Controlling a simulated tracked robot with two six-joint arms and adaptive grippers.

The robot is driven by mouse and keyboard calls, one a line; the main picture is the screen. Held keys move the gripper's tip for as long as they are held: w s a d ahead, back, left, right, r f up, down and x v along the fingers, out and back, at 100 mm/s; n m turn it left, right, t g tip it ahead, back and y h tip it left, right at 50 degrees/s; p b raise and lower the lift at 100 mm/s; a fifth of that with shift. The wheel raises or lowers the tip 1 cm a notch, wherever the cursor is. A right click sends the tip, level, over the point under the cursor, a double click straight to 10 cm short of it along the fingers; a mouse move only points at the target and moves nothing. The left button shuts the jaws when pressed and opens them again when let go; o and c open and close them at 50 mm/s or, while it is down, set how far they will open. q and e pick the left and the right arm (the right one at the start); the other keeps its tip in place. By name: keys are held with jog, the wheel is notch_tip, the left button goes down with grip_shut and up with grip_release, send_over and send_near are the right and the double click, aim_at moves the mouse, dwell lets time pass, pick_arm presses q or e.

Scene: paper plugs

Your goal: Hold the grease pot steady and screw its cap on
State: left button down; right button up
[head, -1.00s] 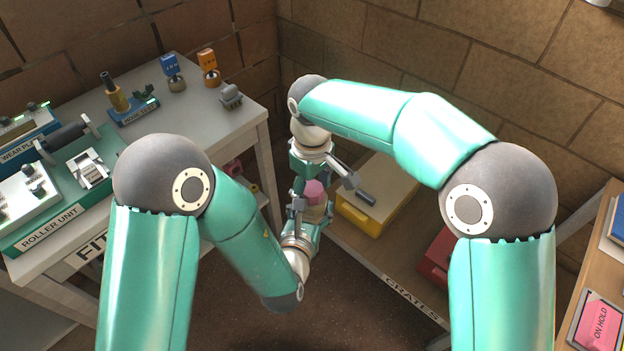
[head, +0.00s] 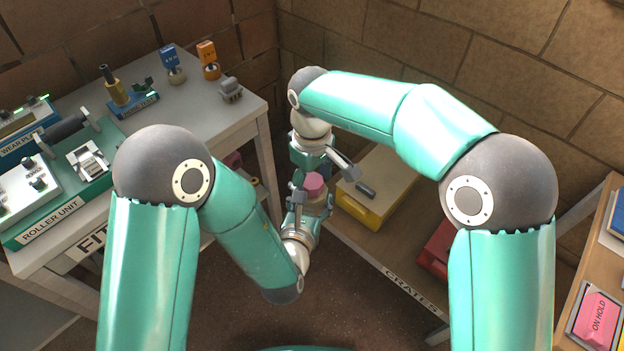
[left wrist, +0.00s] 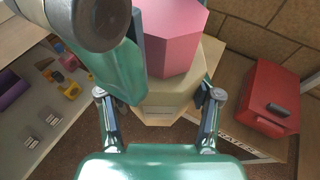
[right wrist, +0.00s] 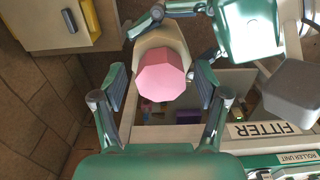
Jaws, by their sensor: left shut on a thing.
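The grease pot is a cream faceted jar (head: 317,208), large in the left wrist view (left wrist: 158,104). My left gripper (head: 314,203) is shut on its sides and holds it off the floor, between the tables. A pink faceted cap (head: 314,184) sits at the pot's top, and it fills the upper left wrist view (left wrist: 172,38). Whether it is threaded on cannot be told. My right gripper (right wrist: 163,72) is over the cap from above, its fingers spread on either side (right wrist: 115,95) with gaps between them and the cap (right wrist: 162,82). One right finger is hidden in the head view.
The grey fitter's table (head: 205,100) with the roller unit (head: 45,215) and small fixtures stands at left. A low crates shelf (head: 345,232) holds a yellow crate (head: 357,207) and a red crate (head: 437,252) close on the right. A wooden table (head: 575,255) stands at far right.

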jog(key=shift+r, duration=0.15)
notch_tip(320, 180, up, 12)
jog(key=shift+f, duration=0.2)
dwell(0.5)
